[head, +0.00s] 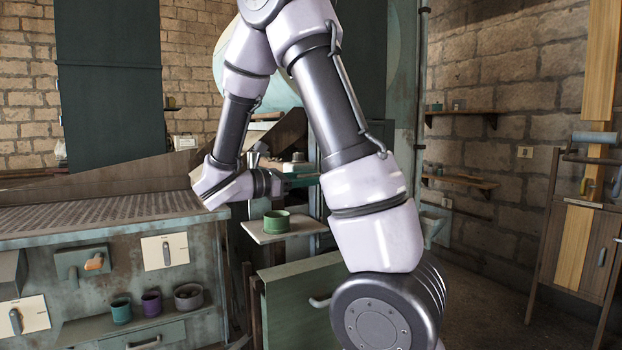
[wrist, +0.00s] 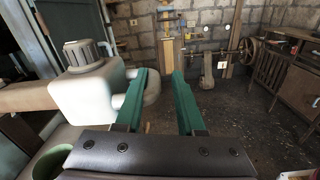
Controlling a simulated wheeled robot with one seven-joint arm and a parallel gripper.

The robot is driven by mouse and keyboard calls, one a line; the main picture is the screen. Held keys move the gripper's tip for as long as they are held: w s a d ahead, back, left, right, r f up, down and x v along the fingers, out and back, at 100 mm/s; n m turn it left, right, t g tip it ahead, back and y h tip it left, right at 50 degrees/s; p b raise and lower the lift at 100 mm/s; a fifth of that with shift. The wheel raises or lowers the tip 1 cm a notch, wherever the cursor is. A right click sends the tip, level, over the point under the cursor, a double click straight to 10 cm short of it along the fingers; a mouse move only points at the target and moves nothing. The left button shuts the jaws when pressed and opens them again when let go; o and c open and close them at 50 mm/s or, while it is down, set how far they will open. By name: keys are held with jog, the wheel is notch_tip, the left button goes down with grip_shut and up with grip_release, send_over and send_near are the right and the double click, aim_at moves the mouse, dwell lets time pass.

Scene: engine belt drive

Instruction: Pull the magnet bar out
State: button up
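In the wrist view my gripper (wrist: 162,72) has two green fingers with a clear gap between them and nothing held. A pale grey rounded housing (wrist: 85,95) with a ridged grey cap (wrist: 84,54) stands just left of the left finger. A small pale stub or handle (wrist: 118,101) on its side is close to that finger; I cannot tell if they touch. I cannot pick out the magnet bar with certainty. In the head view my gripper is mostly hidden behind my arm; a green finger (head: 303,181) shows beside the bench end.
A green cup (head: 276,222) stands on a small pale shelf (head: 256,237) below my gripper. The perforated bench (head: 100,212) is at left, with several cups on its lower shelf. A wooden rack (head: 575,230) stands at right. The floor (head: 480,290) between is clear.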

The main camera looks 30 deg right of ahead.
jog(key=shift+w, duration=0.1)
dwell(0.3)
jog(key=shift+a, duration=0.4)
jog(key=a, duration=1)
jog(key=shift+s+d, duration=0.1)
jog(key=shift+s, duration=0.1)
